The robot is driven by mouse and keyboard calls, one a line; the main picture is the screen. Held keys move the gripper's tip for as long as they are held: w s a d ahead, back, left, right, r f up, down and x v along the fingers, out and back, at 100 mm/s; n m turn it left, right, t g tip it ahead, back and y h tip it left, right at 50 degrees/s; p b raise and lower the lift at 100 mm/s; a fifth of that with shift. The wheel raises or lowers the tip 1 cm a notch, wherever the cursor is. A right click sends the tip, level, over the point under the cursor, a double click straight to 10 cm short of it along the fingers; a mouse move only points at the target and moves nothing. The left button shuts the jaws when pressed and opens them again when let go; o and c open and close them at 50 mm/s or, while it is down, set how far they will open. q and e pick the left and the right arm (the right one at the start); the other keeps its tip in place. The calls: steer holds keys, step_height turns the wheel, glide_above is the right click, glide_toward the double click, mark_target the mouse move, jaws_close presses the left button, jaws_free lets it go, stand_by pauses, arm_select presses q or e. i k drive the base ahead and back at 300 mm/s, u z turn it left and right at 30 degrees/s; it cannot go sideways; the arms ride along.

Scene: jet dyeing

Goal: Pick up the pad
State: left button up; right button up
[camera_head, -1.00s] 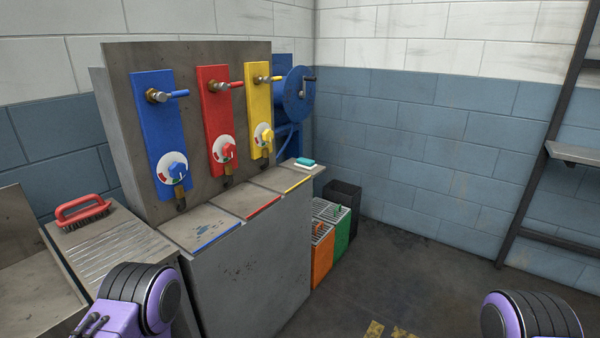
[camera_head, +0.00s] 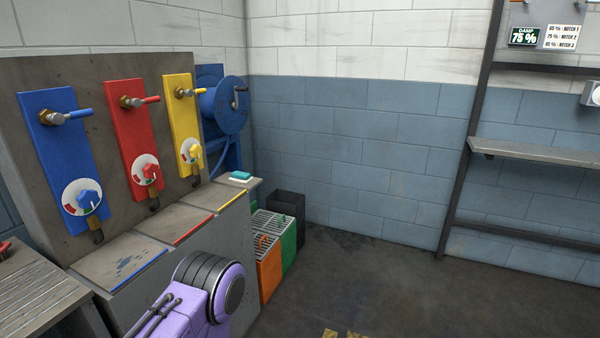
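A small pad (camera_head: 240,176), teal on top with a white lower layer, lies at the far right end of the grey counter, past the yellow-edged section. Nothing touches it. A purple and black link of my arm shows at the bottom centre, in front of the counter. Neither of my grippers is in view, so I cannot see what they hold.
Blue (camera_head: 66,160), red (camera_head: 137,140) and yellow (camera_head: 183,125) valve panels stand behind the counter (camera_head: 190,285). Orange (camera_head: 269,272), green (camera_head: 289,243) and black (camera_head: 287,207) bins stand at its right end. A metal shelf (camera_head: 535,152) is at right. The floor between is open.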

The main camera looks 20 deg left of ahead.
mark_target(244, 178)
steer(key=z, duration=0.35)
steer(key=i, duration=1.6)
steer(key=u, duration=0.8)
